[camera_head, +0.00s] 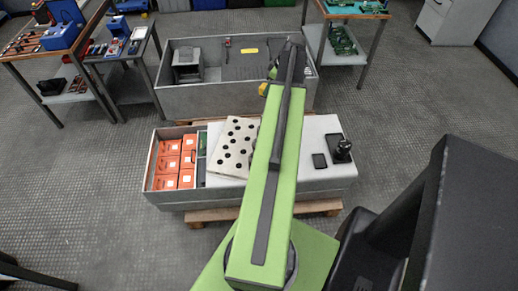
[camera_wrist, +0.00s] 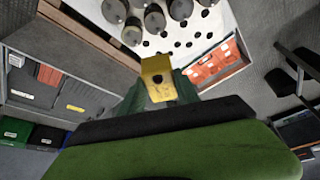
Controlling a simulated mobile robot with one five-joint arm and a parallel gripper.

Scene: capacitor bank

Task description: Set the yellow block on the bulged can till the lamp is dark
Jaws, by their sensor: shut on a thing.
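My gripper (camera_wrist: 158,97) is shut on the yellow block (camera_wrist: 158,78), which has a dark round spot on its face. In the head view a bit of the yellow block (camera_head: 263,89) shows left of my arm's far end. Several grey cans (camera_wrist: 132,31) stand at the top of the wrist view, beyond the block and apart from it. Which one is bulged I cannot tell. The cans are hidden behind my arm in the head view. A white board with black round holes (camera_head: 232,140) lies on the near bench. I cannot make out a lit lamp.
Orange boxes (camera_head: 187,160) fill a bin at the near bench's left end. A grey walled bench (camera_head: 190,98) stands behind. Side tables flank it, with open floor between.

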